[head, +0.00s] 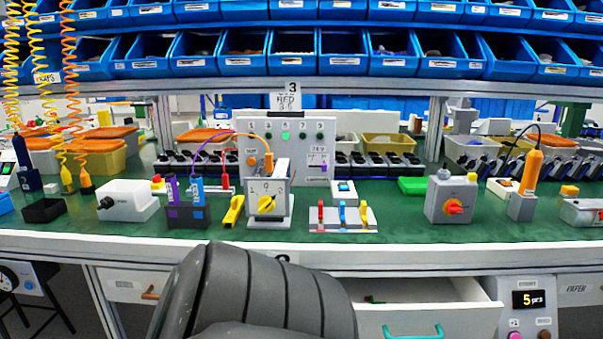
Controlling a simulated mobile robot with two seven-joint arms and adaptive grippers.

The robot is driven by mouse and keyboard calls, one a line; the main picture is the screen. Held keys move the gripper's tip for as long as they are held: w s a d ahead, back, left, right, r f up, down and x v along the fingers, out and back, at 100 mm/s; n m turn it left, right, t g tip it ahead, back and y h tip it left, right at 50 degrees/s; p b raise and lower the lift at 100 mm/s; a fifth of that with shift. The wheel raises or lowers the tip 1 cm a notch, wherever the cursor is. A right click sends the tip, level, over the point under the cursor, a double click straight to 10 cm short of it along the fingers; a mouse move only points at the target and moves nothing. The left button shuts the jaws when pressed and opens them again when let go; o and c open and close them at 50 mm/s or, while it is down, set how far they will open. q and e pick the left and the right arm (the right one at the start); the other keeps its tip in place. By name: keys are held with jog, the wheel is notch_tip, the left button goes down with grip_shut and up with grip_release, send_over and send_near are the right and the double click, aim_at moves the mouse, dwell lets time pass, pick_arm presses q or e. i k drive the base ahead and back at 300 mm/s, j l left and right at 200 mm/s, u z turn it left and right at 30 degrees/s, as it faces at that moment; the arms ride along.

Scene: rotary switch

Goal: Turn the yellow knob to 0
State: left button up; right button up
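The yellow knob (267,204) sits on the front face of a small white switch box (283,220) at the middle of the green bench. Small dark marks stand above the knob on the box face, with a 0 seemingly near the top. The knob's bar looks tilted, running from lower left to upper right. I cannot tell for sure which mark it points at. A thick dark grey arm link, which looks like mine, fills the lower middle of the head view, below the switch box. Neither gripper is in view.
A yellow tool (233,211) lies just left of the switch box. A plate with red, blue and yellow levers (342,216) lies to its right. A grey box with a red-orange knob (453,206) stands further right. A drawer (428,311) stands open below the bench.

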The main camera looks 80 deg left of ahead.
aim_at(266, 204)
jog(key=u, duration=1.75)
jog(key=i+j+u, duration=0.1)
jog(key=j+u, duration=0.3)
jog(key=i+j+u, duration=0.15)
jog(key=j+u, duration=0.3)
jog(key=l, duration=0.1)
